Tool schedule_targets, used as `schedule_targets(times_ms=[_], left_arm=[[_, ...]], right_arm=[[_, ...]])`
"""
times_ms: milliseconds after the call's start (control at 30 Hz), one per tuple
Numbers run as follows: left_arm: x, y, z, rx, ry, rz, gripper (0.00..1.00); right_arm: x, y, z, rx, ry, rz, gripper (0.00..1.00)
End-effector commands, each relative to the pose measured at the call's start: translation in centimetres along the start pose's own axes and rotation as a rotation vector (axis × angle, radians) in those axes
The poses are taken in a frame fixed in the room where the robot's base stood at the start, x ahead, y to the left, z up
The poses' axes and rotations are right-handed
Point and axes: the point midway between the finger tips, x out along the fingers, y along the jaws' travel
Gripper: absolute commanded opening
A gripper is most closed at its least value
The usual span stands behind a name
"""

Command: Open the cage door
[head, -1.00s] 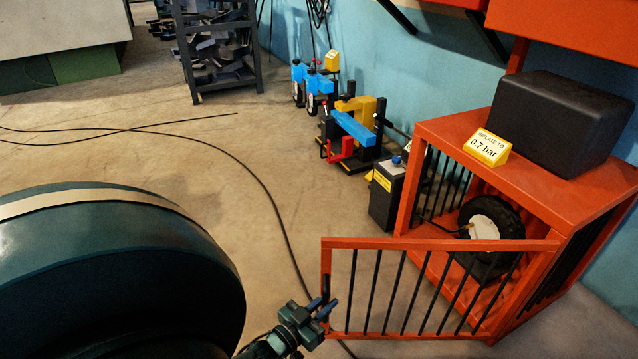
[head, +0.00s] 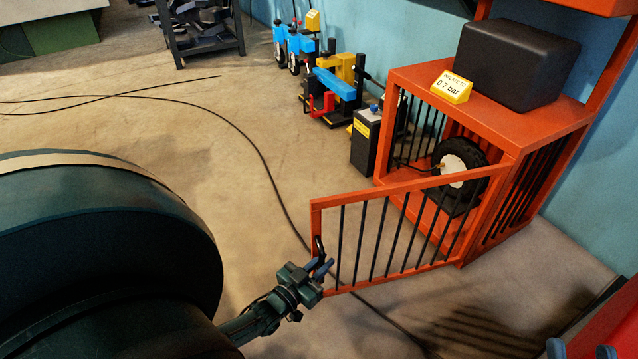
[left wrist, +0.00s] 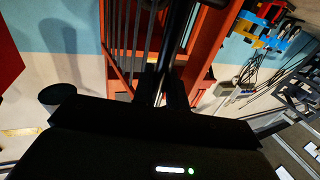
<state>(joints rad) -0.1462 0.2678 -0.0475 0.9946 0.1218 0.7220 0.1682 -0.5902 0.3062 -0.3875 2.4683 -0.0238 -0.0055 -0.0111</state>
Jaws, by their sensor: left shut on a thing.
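The orange cage (head: 520,140) stands at the right against the blue wall. Its barred door (head: 420,187) is swung well out from the front, hinged on the cage side. A black handle (head: 318,246) is on the door's free left edge. My left gripper (head: 320,268) is shut on this handle, at the outer edge of the door. In the left wrist view, the dark fingers (left wrist: 167,92) close around a dark bar, with orange frame behind. A wheel (head: 462,165) sits inside the cage. My right gripper cannot be made out.
A black box (head: 515,65) and a yellow sign (head: 451,87) sit on top of the cage. A dark grey unit (head: 365,143) stands left of it. A black hose (head: 262,160) crosses the floor. Red and blue parts (head: 590,335) show at the bottom right corner.

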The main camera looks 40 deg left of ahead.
Motion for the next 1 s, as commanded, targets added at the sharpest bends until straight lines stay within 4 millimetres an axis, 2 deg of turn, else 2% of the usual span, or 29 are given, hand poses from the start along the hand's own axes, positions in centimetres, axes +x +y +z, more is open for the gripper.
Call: schedule_targets(times_ms=[667, 700, 900, 1000], left_arm=[[0.3, 0.26, -0.04, 0.001, 0.001, 0.004, 0.0], [0.3, 0.25, -0.04, 0.001, 0.001, 0.003, 0.17], [0.25, 0.16, -0.03, 0.0, 0.001, 0.002, 0.32], [0.23, 0.13, -0.03, 0.0, 0.001, 0.001, 0.32]], right_arm=[[-0.02, 0.04, 0.17, -0.002, -0.002, 0.001, 0.36], [-0.02, 0.05, 0.17, -0.002, -0.002, 0.001, 0.36], [-0.02, 0.06, 0.17, -0.002, -0.002, 0.001, 0.36], [-0.02, 0.06, 0.16, -0.002, -0.002, 0.001, 0.36]])
